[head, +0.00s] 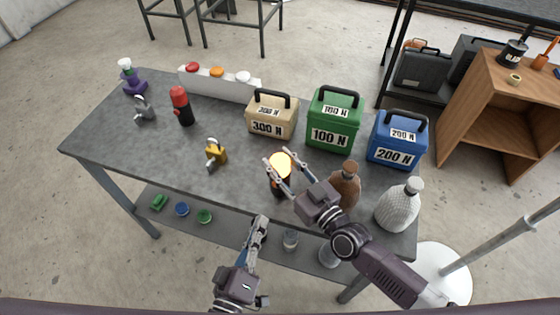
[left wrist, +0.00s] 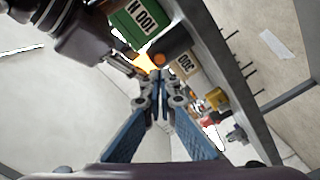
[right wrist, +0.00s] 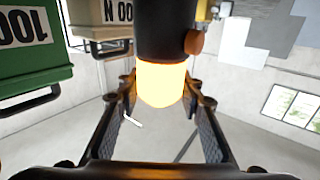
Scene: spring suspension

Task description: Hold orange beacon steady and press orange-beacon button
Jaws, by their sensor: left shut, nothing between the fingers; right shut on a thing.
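The orange beacon (head: 280,163) stands near the front of the grey table, with a black body and a glowing orange top. My right gripper (head: 277,158) is shut on it, one finger on each side. In the right wrist view the glowing top (right wrist: 160,83) sits between the fingers, and an orange button (right wrist: 192,42) sticks out from the side of the black body (right wrist: 162,25). My left gripper (head: 262,220) is shut and empty, in front of the table edge and apart from the beacon. In the left wrist view its closed fingertips (left wrist: 154,80) point toward the glow (left wrist: 150,63).
Tan (head: 271,116), green (head: 333,118) and blue (head: 397,139) weight cases stand behind and right. A brown bottle (head: 345,185) and a white bottle (head: 399,205) are right of the beacon. A yellow padlock (head: 216,153) and a red-black beacon (head: 181,106) stand left.

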